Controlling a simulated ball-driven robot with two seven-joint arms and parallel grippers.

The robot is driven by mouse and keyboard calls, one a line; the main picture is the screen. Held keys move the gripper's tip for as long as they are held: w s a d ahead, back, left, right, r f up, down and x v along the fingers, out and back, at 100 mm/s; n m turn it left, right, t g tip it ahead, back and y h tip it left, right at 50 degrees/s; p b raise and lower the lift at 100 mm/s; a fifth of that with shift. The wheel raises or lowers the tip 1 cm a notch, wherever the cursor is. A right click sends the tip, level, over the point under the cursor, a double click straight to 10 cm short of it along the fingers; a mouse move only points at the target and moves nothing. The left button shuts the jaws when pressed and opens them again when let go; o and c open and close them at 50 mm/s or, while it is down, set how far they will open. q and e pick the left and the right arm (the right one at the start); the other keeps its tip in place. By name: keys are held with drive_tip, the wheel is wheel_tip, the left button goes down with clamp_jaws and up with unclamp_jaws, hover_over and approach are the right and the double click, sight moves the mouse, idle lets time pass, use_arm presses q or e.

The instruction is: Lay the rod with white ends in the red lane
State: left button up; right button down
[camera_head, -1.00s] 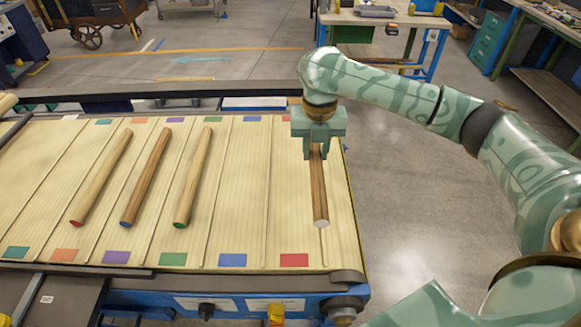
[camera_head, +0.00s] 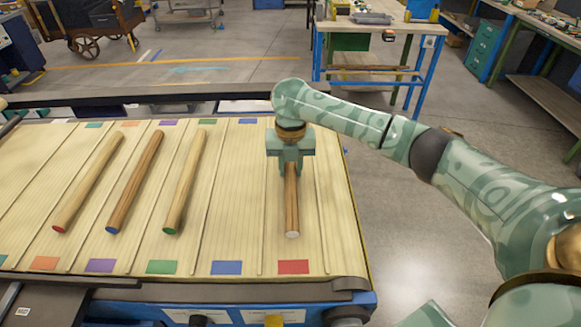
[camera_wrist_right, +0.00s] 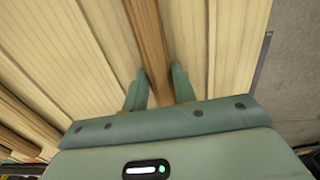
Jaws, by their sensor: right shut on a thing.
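The rod with white ends (camera_head: 292,208) is brown wood with a pale near end and points lengthwise along the table. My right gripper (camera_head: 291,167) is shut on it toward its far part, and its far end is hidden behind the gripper. In the right wrist view the rod (camera_wrist_right: 150,40) passes between the two fingers (camera_wrist_right: 158,92). The rod lines up with the red mark (camera_head: 293,267) at the near end of the red lane. I cannot tell whether it touches the lane's surface. My left gripper is not in view.
Rods with a red end (camera_head: 88,182), a blue end (camera_head: 136,182) and a green end (camera_head: 185,182) lie in lanes to the left. Thin raised strips part the lanes. The blue-marked lane (camera_head: 235,200) is empty. A workbench (camera_head: 375,25) stands behind.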

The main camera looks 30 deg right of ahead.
sight(291, 168)
drive_tip(key=shift+f, duration=0.1)
drive_tip(key=c, duration=1.1)
unclamp_jaws()
wheel_tip(291, 168, up, 12)
drive_tip(key=p, duration=0.4)
